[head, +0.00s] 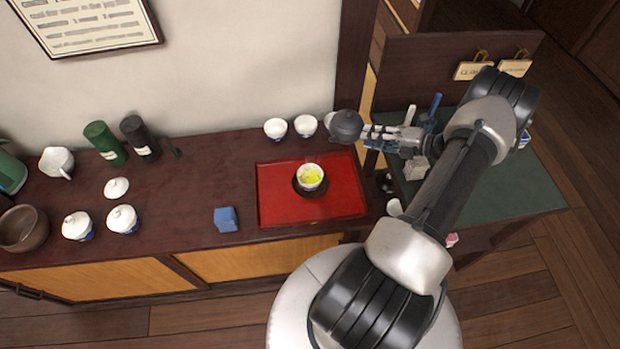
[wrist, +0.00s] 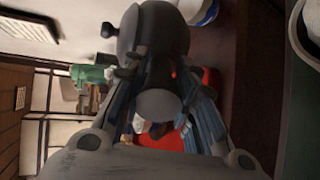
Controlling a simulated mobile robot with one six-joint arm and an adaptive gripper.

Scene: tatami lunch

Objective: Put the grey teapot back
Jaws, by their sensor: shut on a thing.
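The grey teapot (head: 346,126) is at the back right end of the dark counter, beside two white cups. My gripper (head: 368,132) reaches it from the right and is shut on its side handle. In the wrist view the teapot's dark round body (wrist: 165,35) is beyond the fingers, and its handle end (wrist: 157,104) lies between the fingers of my gripper (wrist: 160,95). The teapot looks roughly upright in the head view. I cannot tell whether its base touches the counter.
Two white cups (head: 275,128) (head: 306,125) stand left of the teapot. A red tray (head: 280,208) holds a bowl of green tea (head: 310,177). A blue cloth (head: 226,219) lies left of it. A dark wooden post (head: 352,60) rises behind. A green-topped table (head: 510,190) is under my arm.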

